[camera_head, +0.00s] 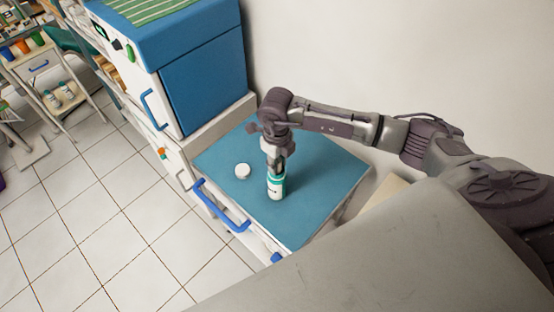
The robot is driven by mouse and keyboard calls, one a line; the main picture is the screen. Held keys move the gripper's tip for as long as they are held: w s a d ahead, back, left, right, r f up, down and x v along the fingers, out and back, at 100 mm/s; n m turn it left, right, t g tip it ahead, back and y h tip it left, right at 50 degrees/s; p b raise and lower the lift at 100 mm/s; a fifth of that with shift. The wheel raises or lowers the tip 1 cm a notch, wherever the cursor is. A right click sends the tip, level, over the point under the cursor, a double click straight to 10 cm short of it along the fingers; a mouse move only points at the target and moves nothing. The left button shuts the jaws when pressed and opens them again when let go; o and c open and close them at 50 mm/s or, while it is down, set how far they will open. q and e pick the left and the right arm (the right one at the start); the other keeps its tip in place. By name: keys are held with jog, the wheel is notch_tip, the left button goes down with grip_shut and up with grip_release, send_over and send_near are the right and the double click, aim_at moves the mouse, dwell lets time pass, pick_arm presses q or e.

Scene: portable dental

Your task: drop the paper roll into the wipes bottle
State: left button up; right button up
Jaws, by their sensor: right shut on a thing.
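The wipes bottle (276,188), white with a teal band, stands upright on the blue top of the low cabinet. A round white lid (242,171) lies on the blue top to the left of the bottle. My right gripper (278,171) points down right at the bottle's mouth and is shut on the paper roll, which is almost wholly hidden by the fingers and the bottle. I cannot tell how far the roll is inside the bottle. My left gripper is not in view.
The blue cabinet top (305,225) is clear around the bottle and lid. A tall blue and white cabinet (205,85) stands behind to the left. A white wall rises behind my right arm. A cart (45,70) with small bottles stands far left on the tiled floor.

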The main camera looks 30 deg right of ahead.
jog(key=o, duration=0.9)
jog(key=shift+o, duration=0.2)
jog(key=shift+r, duration=0.15)
notch_tip(320, 180, up, 7)
jog(key=p, duration=0.4)
